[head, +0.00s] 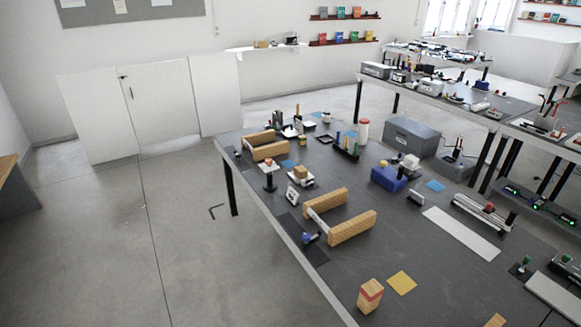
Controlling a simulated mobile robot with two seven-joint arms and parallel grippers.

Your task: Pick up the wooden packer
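Several wooden pieces are in the head view, and I cannot tell for certain which one is the wooden packer. A small upright wooden block with a reddish band (370,296) stands near the table's front edge. Another wooden piece (495,321) is cut off by the bottom edge of the picture. Two long wooden bars, a rear one (326,202) and a front one (352,227), lie roughly parallel in the middle of the table. A small wooden block (301,172) sits on a light base further back. Neither of my grippers shows.
The dark table (410,250) is crowded. A yellow square (402,282) lies flat beside the banded block. A long white strip (461,234), a blue box-like item (388,179) and a grey case (411,137) are further back.

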